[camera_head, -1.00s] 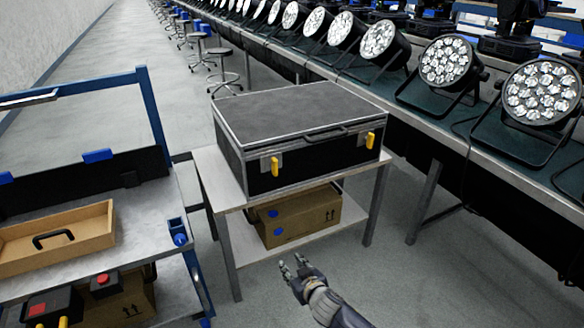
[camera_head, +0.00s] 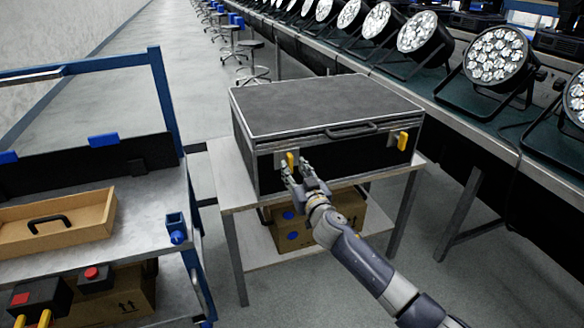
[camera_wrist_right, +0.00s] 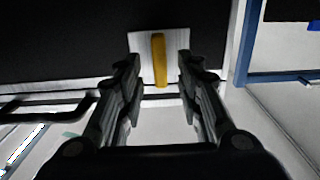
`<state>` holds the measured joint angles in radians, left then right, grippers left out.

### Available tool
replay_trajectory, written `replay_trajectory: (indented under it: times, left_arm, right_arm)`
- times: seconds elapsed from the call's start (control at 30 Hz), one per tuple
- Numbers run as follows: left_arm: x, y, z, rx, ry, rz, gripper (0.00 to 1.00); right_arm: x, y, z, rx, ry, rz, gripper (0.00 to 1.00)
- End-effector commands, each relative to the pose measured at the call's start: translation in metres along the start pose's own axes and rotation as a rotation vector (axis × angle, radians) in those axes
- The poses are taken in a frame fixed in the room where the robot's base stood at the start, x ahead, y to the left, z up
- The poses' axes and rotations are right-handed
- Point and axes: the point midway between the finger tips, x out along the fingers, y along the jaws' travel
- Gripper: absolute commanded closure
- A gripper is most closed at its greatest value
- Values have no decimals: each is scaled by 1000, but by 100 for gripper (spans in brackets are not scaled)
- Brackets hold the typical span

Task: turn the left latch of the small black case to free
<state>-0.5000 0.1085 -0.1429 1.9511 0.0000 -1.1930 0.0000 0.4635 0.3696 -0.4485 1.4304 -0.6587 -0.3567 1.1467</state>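The small black case (camera_head: 330,110) sits shut on a low table, with silver edging and a front handle (camera_head: 350,131). Its left latch (camera_head: 291,159) is a yellow lever on a pale plate, partly behind my right fingers. In the right wrist view the latch lever (camera_wrist_right: 158,58) stands upright in the picture. The right latch (camera_head: 403,141) is yellow too and is clear of the gripper. My right gripper (camera_head: 303,173) is open in front of the left latch. In the wrist view its fingers (camera_wrist_right: 159,72) are on either side of the lever, apart from it. My left gripper is not in view.
The low table (camera_head: 240,194) has a cardboard box (camera_head: 345,205) on its lower shelf. A blue-framed cart (camera_head: 160,195) with a wooden tray (camera_head: 60,240) stands at the left. A long bench (camera_head: 480,125) with several par cans runs along the right.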

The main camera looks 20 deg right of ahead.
Motion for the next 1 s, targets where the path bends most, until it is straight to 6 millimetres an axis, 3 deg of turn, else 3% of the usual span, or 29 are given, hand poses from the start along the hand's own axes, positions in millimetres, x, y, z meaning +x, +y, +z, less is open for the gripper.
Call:
replay_trajectory:
  times: [0.23,0.6,0.63,0.77,1.0]
  left_arm:
    - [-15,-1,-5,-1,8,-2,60]
    - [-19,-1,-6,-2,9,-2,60]
    - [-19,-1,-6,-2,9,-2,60]
    - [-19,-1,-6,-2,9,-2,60]
    - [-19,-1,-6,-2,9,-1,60]
  right_arm:
    - [24,0,0,0,1,-1,67]
    - [28,0,0,0,-1,-1,67]
    - [28,0,0,0,-1,-1,69]
    - [28,0,0,0,-1,-1,98]
    - [28,0,0,-1,-1,-1,100]
